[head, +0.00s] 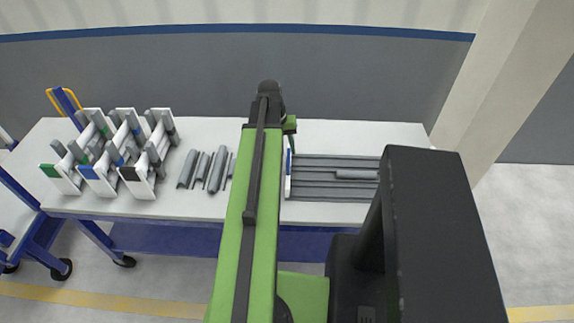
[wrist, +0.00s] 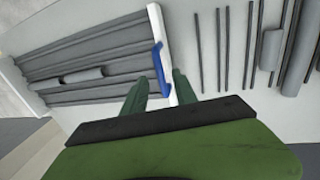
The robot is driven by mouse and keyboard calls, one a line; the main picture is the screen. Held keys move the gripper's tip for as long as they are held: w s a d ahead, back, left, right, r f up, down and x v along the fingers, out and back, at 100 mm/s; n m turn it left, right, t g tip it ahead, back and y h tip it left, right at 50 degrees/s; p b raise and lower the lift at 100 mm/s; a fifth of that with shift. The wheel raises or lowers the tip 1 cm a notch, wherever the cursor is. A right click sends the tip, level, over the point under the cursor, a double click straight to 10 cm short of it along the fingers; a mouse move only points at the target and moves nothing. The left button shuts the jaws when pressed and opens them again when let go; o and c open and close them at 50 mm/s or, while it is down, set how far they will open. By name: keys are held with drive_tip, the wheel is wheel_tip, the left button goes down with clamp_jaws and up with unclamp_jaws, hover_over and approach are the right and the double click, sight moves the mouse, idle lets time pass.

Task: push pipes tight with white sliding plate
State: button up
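The white sliding plate (head: 288,187) stands at the left end of the grey pipe bed (head: 320,192) on the table in the head view. It has a blue handle piece on it. In the wrist view the white plate (wrist: 155,22) and its blue piece (wrist: 159,66) lie ahead of my gripper (wrist: 162,82). Its two green fingers are apart, one on each side of the plate's near end, with a visible gap at the left finger. Long grey pipes (wrist: 95,55) lie side by side left of the plate. My arm hides much of my gripper in the head view.
A short thicker pipe (head: 356,174) lies on top of the long ones. Loose pipes (head: 203,170) lie on the table (head: 340,132) left of my arm. White racks (head: 98,181) holding pipes stand further left. A pillar (head: 500,90) rises beyond the table's right end.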

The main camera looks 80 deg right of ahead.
sight(288, 157)
drive_tip(key=f, duration=0.1)
drive_tip(key=f+b, duration=0.1)
drive_tip(key=f, duration=0.1)
drive_tip(key=shift+s+b, duration=0.3)
drive_tip(key=shift+r, duration=0.1)
